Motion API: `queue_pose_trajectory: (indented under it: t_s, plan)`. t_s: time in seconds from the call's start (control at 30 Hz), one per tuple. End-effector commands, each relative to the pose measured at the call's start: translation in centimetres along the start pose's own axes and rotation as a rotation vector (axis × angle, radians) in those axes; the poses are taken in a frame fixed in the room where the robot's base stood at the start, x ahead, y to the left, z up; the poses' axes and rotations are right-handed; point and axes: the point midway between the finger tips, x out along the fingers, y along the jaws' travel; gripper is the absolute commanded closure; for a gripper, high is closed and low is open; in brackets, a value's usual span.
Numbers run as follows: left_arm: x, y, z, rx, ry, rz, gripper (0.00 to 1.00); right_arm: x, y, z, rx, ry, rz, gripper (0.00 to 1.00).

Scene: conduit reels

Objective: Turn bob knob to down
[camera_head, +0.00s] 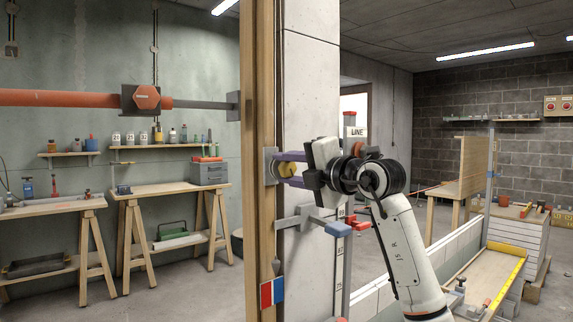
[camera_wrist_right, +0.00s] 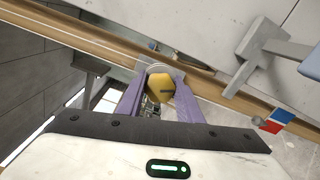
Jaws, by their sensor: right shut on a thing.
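A yellow knob (camera_head: 286,171) sits on a grey plate (camera_head: 269,165) on the wooden post (camera_head: 260,110). I take it to be the bob knob. My right gripper (camera_head: 281,169) has its purple fingers on either side of the knob and is shut on it. In the right wrist view the knob (camera_wrist_right: 160,86) sits between the two fingertips (camera_wrist_right: 160,77), with a short dark mark on its face. I cannot tell which way the mark counts as pointing. My left gripper is not in view.
A grey bracket with a blue-ended handle (camera_head: 320,223) sticks out below the knob. A red, white and blue label (camera_head: 271,292) is lower on the post. A concrete pillar (camera_head: 311,80) stands right beside the post. Workbenches (camera_head: 170,190) stand at the left.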

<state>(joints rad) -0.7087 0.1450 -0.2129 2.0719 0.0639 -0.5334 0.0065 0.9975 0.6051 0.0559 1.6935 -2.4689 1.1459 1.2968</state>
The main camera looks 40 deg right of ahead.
Motion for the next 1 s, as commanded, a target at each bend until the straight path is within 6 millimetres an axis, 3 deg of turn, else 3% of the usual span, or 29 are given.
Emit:
queue_pose_trajectory:
  t_s: [0.4, 1.0]
  plan:
    - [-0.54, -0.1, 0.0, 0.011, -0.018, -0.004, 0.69, 0.04, -0.17, -0.08, 0.209, 0.005, -0.007, 0.9]
    - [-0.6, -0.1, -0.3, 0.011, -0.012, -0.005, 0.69, 0.06, -0.28, -0.16, 0.245, 0.008, -0.007, 0.9]
